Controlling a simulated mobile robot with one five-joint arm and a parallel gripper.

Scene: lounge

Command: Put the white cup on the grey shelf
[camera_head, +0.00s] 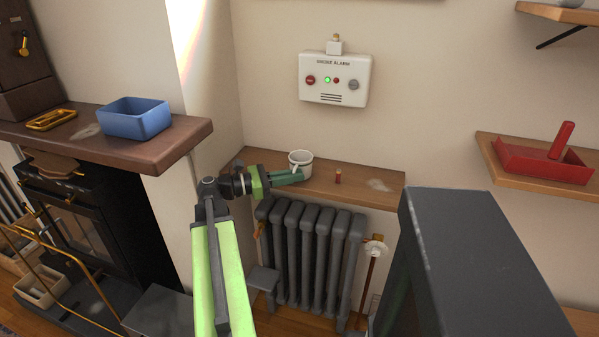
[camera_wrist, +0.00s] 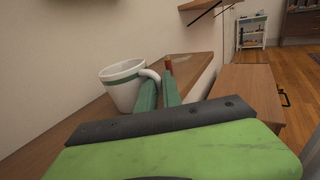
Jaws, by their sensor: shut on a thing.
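The white cup (camera_head: 301,158) is at the wooden ledge above the radiator. In the wrist view the white cup (camera_wrist: 123,88) has a green band below its rim, and its handle points toward my fingers. My gripper (camera_head: 297,176) reaches in from the left, and its green fingers (camera_wrist: 159,88) are shut on the cup's handle. The cup looks upright or nearly so; I cannot tell whether its base touches the ledge. A pale grey shelf unit (camera_wrist: 252,31) with small things on it stands far off by the wall in the wrist view.
The wooden ledge (camera_head: 232,160) also bears a small red cylinder (camera_head: 338,176) just right of the cup. A grey radiator (camera_head: 310,245) is below. A mantel at left holds a blue bin (camera_head: 135,118). A smoke alarm (camera_head: 335,78) hangs above; a red tray (camera_head: 540,163) is at right.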

